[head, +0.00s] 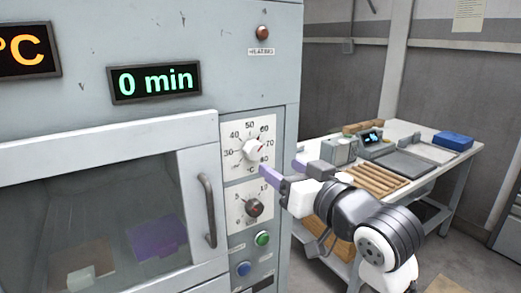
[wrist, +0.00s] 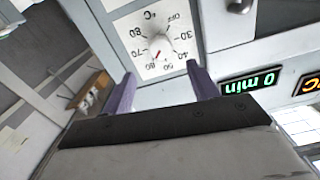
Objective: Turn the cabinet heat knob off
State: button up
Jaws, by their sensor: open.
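The heat knob (head: 251,150) is a white round knob on a white dial plate marked in °C, on the cabinet's right-hand panel. It also shows upside down in the wrist view (wrist: 159,45). Its red pointer is near 60, away from the OFF mark. My gripper (head: 280,169) has purple fingers and is just right of and below the dial in the head view. In the wrist view my gripper (wrist: 163,82) is open and empty, its two fingers spread below the dial, apart from the knob.
A dark timer knob (head: 254,208) sits below the heat dial, with green (head: 262,238) and blue (head: 244,269) buttons. A door handle (head: 208,211) stands out to the left. A display (head: 155,82) reads 0 min. A cluttered workbench (head: 452,152) stands at right.

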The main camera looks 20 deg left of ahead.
aim_at(257, 152)
jog(key=p+x, duration=0.1)
jog(key=x, duration=0.8)
jog(key=shift+p, duration=0.4)
jog(key=c, duration=1)
